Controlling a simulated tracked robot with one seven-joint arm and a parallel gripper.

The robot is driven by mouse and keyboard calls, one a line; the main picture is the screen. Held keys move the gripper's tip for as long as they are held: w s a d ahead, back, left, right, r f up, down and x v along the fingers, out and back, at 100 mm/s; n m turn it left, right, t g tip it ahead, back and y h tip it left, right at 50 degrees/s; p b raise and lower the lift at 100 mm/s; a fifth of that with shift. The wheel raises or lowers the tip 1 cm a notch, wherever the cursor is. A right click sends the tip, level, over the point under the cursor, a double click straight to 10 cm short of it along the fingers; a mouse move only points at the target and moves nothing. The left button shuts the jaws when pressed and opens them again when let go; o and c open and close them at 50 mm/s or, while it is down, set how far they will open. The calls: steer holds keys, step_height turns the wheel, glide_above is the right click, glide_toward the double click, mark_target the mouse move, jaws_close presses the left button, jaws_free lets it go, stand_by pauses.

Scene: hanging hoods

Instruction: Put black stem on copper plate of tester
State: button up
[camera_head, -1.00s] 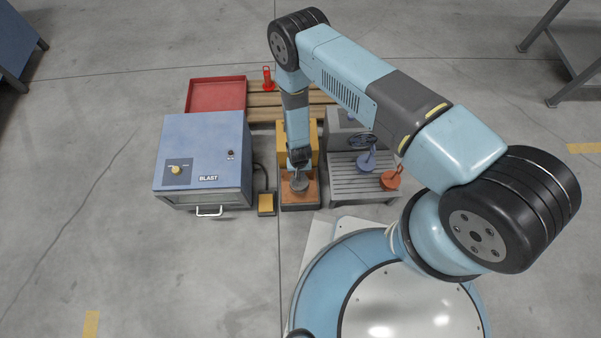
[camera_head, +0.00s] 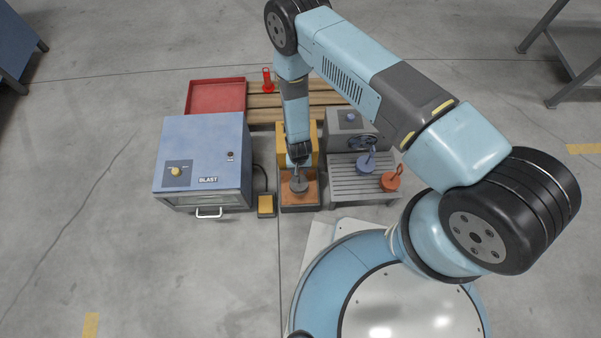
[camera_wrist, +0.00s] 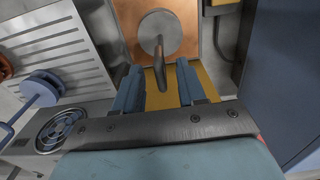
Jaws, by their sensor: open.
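The black stem (camera_head: 299,184), a dark grey disc with a rod rising from it, rests on the copper plate (camera_head: 287,198) of the tester with the yellow housing. In the wrist view the stem's disc (camera_wrist: 151,28) lies on the copper plate (camera_wrist: 189,42), its rod pointing toward my gripper. My gripper (camera_wrist: 159,84) is open, its two blue fingers apart on either side of the rod's end without visible contact. In the head view my gripper (camera_head: 297,160) is just behind the disc, and its fingers are partly hidden.
A blue BLAST cabinet (camera_head: 204,150) stands left, with a yellow pedal (camera_head: 265,203) beside the tester. A slatted grey bench (camera_head: 350,188) at right holds a blue stem (camera_head: 366,163) and an orange stem (camera_head: 390,181). A red tray (camera_head: 216,97) and red stem (camera_head: 267,82) are behind.

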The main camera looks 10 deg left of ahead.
step_height(320, 180, up, 7)
steer(key=shift+r, duration=0.15)
stand_by(0.4)
